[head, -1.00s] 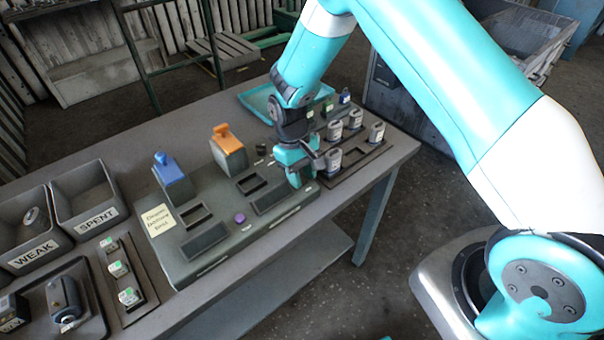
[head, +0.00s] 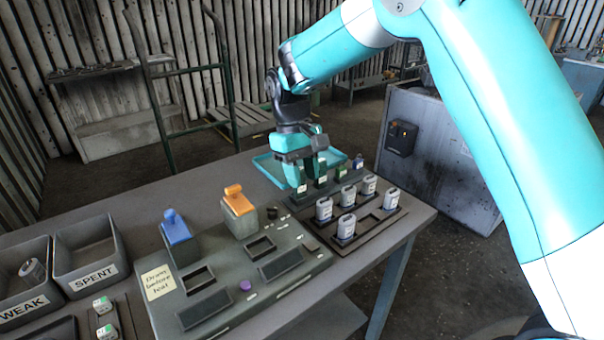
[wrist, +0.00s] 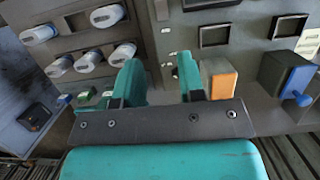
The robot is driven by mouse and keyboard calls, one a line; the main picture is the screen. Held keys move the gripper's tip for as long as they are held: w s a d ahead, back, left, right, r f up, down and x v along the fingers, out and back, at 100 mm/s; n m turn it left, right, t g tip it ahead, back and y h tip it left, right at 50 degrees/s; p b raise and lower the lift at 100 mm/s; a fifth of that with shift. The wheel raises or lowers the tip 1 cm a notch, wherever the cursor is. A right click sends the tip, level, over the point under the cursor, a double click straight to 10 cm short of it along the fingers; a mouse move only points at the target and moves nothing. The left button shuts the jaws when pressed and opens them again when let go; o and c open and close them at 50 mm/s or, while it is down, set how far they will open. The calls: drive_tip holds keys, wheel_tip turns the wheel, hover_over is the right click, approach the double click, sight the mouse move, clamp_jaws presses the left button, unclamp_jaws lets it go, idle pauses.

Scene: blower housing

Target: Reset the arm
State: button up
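My gripper (head: 307,172) is raised over the back of the bench, in front of the blue-green tray. In the wrist view its two teal fingers (wrist: 160,76) stand apart with nothing between them. It is open and empty. Several grey canisters stand upright in the dark rack (head: 371,226) to the right of my gripper, among them a front one (head: 346,227) and a left one (head: 324,208). The canisters also show at the upper left of the wrist view (wrist: 89,62).
The grey test box (head: 232,287) with a blue lever (head: 177,228) and an orange lever (head: 239,201) is left of the rack. Bins marked WEAK (head: 22,307) and SPENT (head: 93,276) stand at the left. Small green-topped blocks (head: 341,173) are close to my gripper.

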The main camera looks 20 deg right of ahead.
drive_tip(key=shift+r, duration=0.3)
drive_tip(key=s+a+r+n+t+y, duration=0.1)
drive_tip(key=s+r, duration=0.1)
drive_tip(key=s, duration=0.7)
drive_tip(key=s+a+r+n+t+y, duration=0.1)
drive_tip(key=s+r+y, duration=0.1)
drive_tip(key=s, duration=0.7)
drive_tip(key=s+a+r+n+y, duration=0.1)
drive_tip(key=s+r, duration=0.3)
drive_tip(key=s, duration=0.6)
drive_tip(key=shift+a+r+t+y, duration=0.15)
drive_tip(key=shift+a+t+y, duration=0.1)
drive_tip(key=shift+t+y, duration=0.25)
drive_tip(key=shift+s, duration=0.1)
